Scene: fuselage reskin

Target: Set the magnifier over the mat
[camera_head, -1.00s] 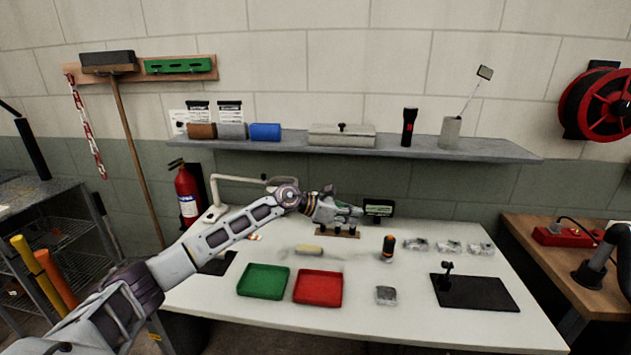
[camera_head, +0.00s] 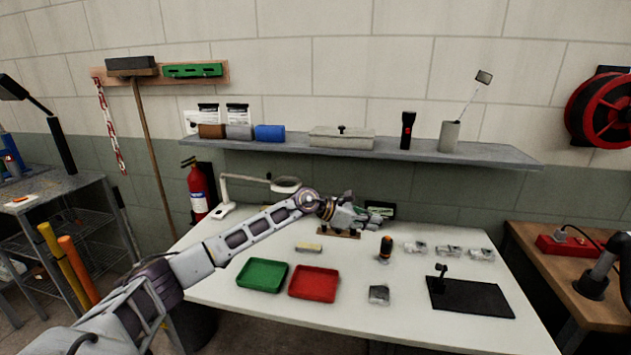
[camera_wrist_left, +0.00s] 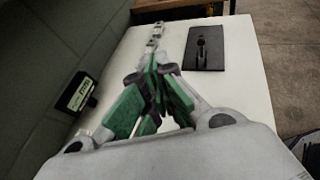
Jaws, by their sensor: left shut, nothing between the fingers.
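The white magnifier (camera_head: 224,193) stands at the back left of the white table. Its base is on the tabletop, and its jointed arm reaches right to a round lens head (camera_head: 286,184), just behind my left arm. A black mat (camera_head: 482,298) lies at the right of the table with a small dark stand on it; it also shows in the left wrist view (camera_wrist_left: 210,58). My left gripper (camera_head: 372,218) is shut and empty above the back middle of the table, right of the lens head. Its green-padded fingers (camera_wrist_left: 152,112) show in the left wrist view. My right gripper is not in view.
A green tray (camera_head: 262,275) and a red tray (camera_head: 314,284) lie at the front. An orange-topped black tool (camera_head: 385,249), a yellowish block (camera_head: 308,247) and a grey block (camera_head: 379,294) are nearby. A small display (camera_head: 381,209) stands behind the gripper. A shelf (camera_head: 400,150) hangs above.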

